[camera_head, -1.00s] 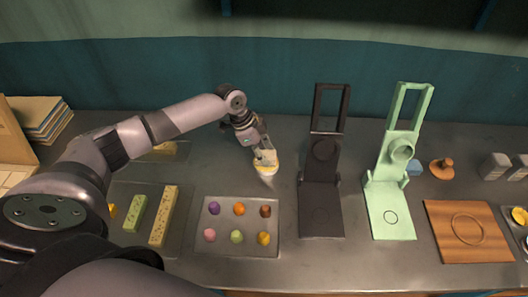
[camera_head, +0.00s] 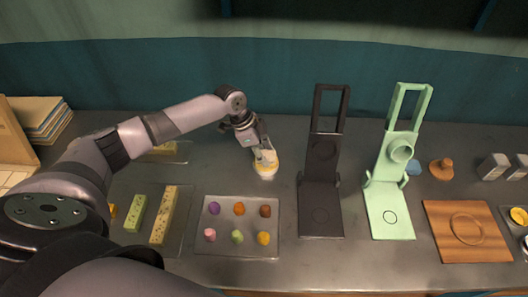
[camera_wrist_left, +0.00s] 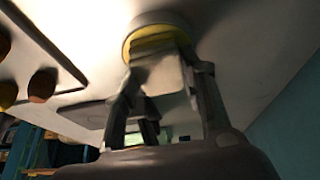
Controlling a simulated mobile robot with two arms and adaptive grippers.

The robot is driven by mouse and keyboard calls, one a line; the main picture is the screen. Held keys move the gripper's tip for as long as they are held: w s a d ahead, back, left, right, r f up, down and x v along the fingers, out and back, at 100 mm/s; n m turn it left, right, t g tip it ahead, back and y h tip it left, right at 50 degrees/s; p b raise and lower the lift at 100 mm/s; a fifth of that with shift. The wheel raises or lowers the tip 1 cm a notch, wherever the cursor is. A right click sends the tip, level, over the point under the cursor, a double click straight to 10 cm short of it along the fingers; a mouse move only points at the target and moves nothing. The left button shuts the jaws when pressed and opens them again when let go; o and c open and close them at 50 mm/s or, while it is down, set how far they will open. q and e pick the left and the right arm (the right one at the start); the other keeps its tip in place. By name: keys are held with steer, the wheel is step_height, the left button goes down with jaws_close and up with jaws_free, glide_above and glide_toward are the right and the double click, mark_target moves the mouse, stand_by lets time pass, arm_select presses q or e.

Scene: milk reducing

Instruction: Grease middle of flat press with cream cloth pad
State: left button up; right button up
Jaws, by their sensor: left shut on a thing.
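My left gripper (camera_head: 262,149) is shut on the cream cloth pad (camera_head: 266,158). The pad's lower end is at a small pale dish with yellow content (camera_head: 265,172); whether it touches the yellow is hard to tell. In the left wrist view the pad (camera_wrist_left: 158,78) sits between the fingers, against the yellow in the dish (camera_wrist_left: 150,40). A dark press (camera_head: 320,212) stands open to the right, its hinged upper part raised. A pale green press (camera_head: 388,212) stands open beside it. My right gripper is not in view.
A grey tray (camera_head: 222,246) with several coloured pieces lies in front of the dish. A wooden board (camera_head: 445,245) with a ring and a wooden stamp (camera_head: 441,168) are at the right. Bars (camera_head: 163,215) lie at the left. Counter around the dish is clear.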

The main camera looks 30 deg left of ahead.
mark_target(266, 156)
arm_select(q)
steer(key=shift+r+p, duration=3.05)
steer(key=shift+r, duration=0.45)
steer(key=shift+f, duration=0.1)
steer(key=shift+d, duration=0.15)
steer(key=shift+s+d+b, duration=0.1)
steer(key=shift+d+b, duration=0.2)
steer(key=shift+b, duration=0.1)
steer(key=s+d+r+n+t+y+b, duration=0.2)
steer(key=s+d+r+n+y+b, duration=0.2)
steer(key=s+d+r+n+b, duration=0.3)
steer(key=s+r+n+b, duration=0.1)
steer(key=s+n+b, duration=0.1)
steer(key=n, duration=0.3)
steer(key=shift+d+r+n+t, duration=0.3)
steer(key=shift+r+n, duration=0.05)
steer(key=shift+n, duration=0.05)
